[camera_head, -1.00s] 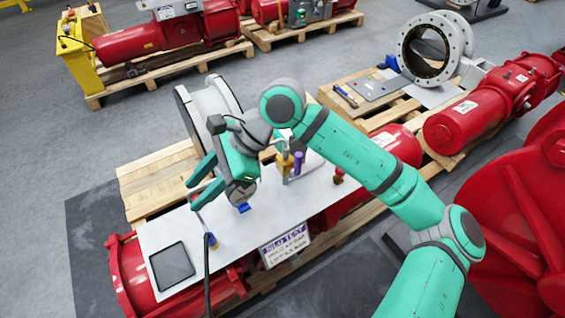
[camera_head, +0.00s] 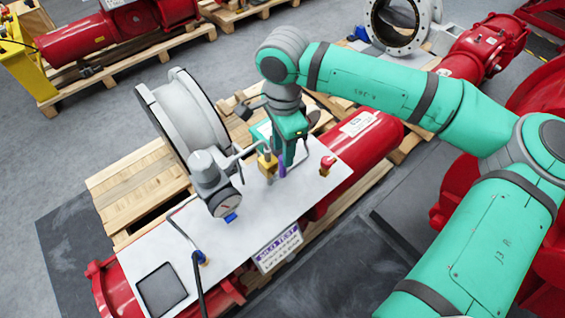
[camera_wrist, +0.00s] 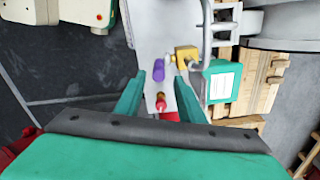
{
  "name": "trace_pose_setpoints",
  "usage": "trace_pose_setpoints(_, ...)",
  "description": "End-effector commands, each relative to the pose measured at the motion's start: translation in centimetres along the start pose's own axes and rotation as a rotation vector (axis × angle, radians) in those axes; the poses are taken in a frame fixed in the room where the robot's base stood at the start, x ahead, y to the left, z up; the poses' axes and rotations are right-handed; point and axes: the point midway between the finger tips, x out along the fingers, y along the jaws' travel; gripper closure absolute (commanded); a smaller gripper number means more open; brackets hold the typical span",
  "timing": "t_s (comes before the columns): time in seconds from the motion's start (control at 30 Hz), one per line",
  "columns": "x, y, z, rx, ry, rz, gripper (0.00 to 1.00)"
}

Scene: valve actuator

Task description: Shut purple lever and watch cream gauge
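The purple lever (camera_head: 282,168) stands at the yellow valve body (camera_head: 267,164) on the pale plate, partly hidden behind my gripper in the head view. In the wrist view the purple lever (camera_wrist: 158,70) and yellow valve (camera_wrist: 186,57) show just beyond my fingertips. My gripper (camera_head: 286,150) is over the lever. Its two green fingers (camera_wrist: 160,86) are apart, with a gap between them, and I cannot tell whether they touch the lever. A round gauge (camera_head: 226,203) with a pale face and dark rim sits left of the valve; its reading is too small to tell.
A red-topped fitting (camera_head: 327,165) stands right of the lever and shows between my fingers in the wrist view (camera_wrist: 161,103). A pipe runs from the valve to the gauge. A dark tablet (camera_head: 161,290), a blue-handled fitting (camera_head: 199,257) and a sign (camera_head: 277,248) are at the front.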

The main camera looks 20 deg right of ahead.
Motion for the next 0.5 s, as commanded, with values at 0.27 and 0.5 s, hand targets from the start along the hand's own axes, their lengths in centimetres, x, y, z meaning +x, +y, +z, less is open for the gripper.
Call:
trace_pose_setpoints(0.27, 5.0, 0.1, 0.1, 0.001, -0.004, 0.001, 0.65)
trace_pose_setpoints(0.5, 7.7, 0.1, -0.1, 0.005, -0.003, -0.001, 0.65)
